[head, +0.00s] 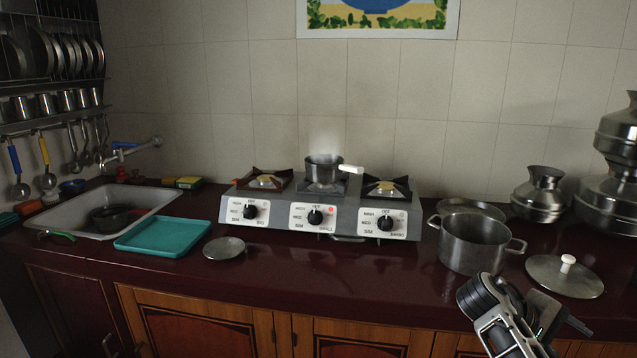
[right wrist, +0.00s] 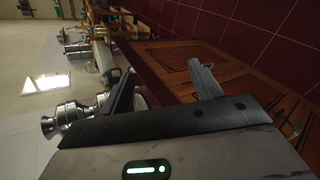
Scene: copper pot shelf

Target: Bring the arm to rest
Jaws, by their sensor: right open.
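My right gripper (head: 550,335) is at the lower right of the head view, in front of the counter's front edge and below the large steel pot. A wooden cabinet door (right wrist: 215,75) and the dark counter edge show beyond the fingers. My left gripper is not in the head view.
The counter (head: 340,270) holds a three-burner stove (head: 270,212) with a steaming small pot (head: 322,170), a large steel pot (head: 472,245), a lid (head: 565,276), a teal tray (head: 163,237) and steel vessels (head: 540,196). A sink (head: 130,198) is at left.

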